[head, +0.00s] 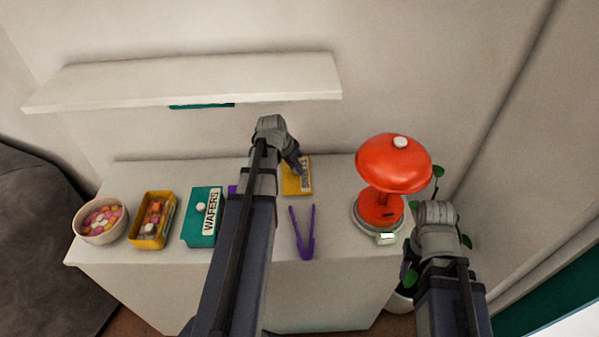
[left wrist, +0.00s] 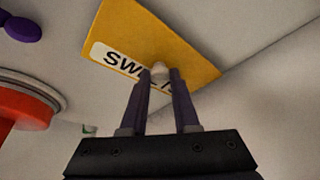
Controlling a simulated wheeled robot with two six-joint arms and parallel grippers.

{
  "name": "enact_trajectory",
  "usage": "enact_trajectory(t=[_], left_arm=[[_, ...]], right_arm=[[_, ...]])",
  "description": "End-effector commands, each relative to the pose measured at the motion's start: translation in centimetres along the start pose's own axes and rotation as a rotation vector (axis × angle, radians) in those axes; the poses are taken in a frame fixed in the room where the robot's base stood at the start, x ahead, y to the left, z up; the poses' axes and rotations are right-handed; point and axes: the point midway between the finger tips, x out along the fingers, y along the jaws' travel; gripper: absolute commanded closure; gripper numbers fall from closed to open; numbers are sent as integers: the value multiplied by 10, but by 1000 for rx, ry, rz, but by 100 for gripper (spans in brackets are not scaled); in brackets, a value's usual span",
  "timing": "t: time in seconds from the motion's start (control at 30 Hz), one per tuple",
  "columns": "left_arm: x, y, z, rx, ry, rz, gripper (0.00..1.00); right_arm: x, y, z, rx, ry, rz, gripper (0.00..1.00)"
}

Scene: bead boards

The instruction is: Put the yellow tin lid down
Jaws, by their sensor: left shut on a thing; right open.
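The yellow tin lid (head: 290,186) with a white label is at the back of the cabinet top, right of my left forearm. My left gripper (head: 300,167) is shut on its small pale knob, which shows between the fingers in the left wrist view (left wrist: 160,72). There the lid (left wrist: 190,50) looks flat, its label partly covered by a finger; I cannot tell whether it touches the top. The open yellow tin (head: 143,241), with sweets inside, stands at the left. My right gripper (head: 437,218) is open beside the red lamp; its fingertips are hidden.
A bowl of sweets (head: 89,235) and a teal WAFERS tin (head: 200,229) stand at the left. Purple tongs (head: 311,245) lie in front of the lid. A red lamp (head: 393,165) stands right. A white shelf (head: 190,82) overhangs the back left; a plant (head: 411,279) stands right.

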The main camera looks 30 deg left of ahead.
Motion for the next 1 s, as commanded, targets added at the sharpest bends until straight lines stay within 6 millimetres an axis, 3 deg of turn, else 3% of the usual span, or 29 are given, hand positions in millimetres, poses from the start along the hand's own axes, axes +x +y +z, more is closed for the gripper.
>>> enact_trajectory(t=[0.37,0.4,0.63,1.0], left_arm=[[4,0,2,0,0,0,100],[3,0,2,0,0,0,69],[3,0,2,0,0,0,43],[-4,0,-1,0,0,0,41]], right_arm=[[5,0,0,0,0,0,50],[4,0,0,0,0,0,50],[3,0,0,0,0,0,50],[-4,0,0,0,0,0,50]])
